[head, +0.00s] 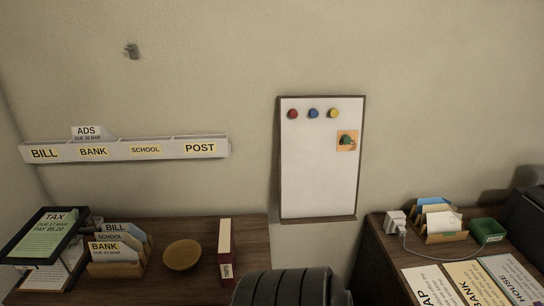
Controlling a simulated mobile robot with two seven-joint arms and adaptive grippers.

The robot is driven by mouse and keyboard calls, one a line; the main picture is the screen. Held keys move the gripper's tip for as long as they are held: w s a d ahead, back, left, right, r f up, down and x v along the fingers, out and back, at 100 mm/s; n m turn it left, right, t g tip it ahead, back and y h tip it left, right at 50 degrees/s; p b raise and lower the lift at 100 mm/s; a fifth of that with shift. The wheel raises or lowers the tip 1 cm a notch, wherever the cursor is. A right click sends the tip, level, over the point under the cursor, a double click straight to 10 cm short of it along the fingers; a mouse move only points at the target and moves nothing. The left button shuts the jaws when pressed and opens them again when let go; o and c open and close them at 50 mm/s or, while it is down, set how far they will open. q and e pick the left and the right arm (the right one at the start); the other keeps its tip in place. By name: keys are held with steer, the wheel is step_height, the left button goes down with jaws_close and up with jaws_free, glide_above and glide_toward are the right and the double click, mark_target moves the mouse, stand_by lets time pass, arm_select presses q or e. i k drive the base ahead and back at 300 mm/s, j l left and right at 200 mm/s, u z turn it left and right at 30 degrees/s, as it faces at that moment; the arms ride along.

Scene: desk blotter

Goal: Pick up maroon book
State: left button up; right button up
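The maroon book (225,268) stands upright on the left desk, with its narrow side toward me and pale page edges along its top. Lettering shows low on it. It stands to the right of a round tan bowl, with a gap between them. Its lower end is close to the desk's front right area. Neither of my grippers shows in the head view.
A dark ribbed chair back (290,288) rises between the desks, right of the book. The bowl (182,255), a letter sorter (117,269) and a black paper tray (14,250) occupy the left desk. A whiteboard (320,180) and wall rack (125,148) are behind.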

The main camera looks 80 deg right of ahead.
mark_target(226, 246)
steer(key=z, duration=0.5)
steer(key=i+j+z, duration=0.1)
steer(key=z, duration=0.4)
steer(key=j+z, duration=0.15)
steer(key=z, duration=0.35)
steer(key=j+z, duration=0.1)
steer(key=z, duration=0.4)
